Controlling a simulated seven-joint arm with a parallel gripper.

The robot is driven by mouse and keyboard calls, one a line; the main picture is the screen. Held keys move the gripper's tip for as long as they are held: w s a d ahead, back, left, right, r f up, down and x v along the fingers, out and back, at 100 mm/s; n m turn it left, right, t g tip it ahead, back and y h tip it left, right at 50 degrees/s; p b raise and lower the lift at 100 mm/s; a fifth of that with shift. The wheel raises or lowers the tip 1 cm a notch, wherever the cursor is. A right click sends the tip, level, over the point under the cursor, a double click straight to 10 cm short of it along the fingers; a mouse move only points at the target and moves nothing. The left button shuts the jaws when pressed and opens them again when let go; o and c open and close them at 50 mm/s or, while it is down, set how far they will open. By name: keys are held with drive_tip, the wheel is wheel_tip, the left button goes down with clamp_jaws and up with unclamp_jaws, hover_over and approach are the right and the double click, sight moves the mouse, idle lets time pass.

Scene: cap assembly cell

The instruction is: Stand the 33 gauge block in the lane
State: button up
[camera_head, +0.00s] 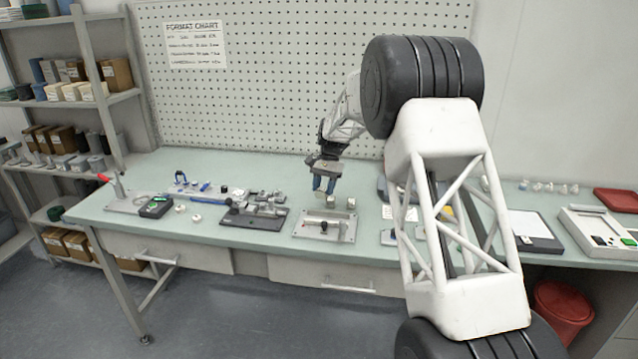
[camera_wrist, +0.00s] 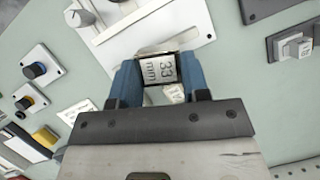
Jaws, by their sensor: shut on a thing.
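The 33 gauge block (camera_wrist: 160,69) is between the blue fingers of my gripper (camera_wrist: 157,85) in the wrist view, its "33 mm" face toward the camera. My gripper is shut on it. In the head view my gripper (camera_head: 325,184) hangs over the back of a light metal fixture plate (camera_head: 305,232); the block is too small to make out there. The plate (camera_wrist: 200,22) also shows in the wrist view, just beyond the block, with a long raised or recessed strip across it. I cannot tell which part is the lane.
A black-and-green device (camera_head: 156,207) and a red-handled clamp (camera_head: 113,186) are farther left. Small knobbed blocks (camera_wrist: 38,71) lie left in the wrist view.

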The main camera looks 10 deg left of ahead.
drive_tip(key=shift+s+d+r+n+h, duration=0.1)
drive_tip(key=shift+s+d+n+h, duration=0.25)
drive_tip(key=shift+s+d+n, duration=0.35)
drive_tip(key=shift+s+d+n+h, duration=0.3)
drive_tip(key=shift+s+n, duration=0.2)
drive_tip(key=shift+n, duration=0.5)
drive_tip(key=shift+f, duration=0.2)
drive_tip(key=shift+f, duration=2.65)
drive_tip(key=shift+f, duration=0.75)
drive_tip(key=o, duration=1.3)
drive_tip(key=shift+v, duration=3.9)
drive_tip(key=shift+a, duration=0.1)
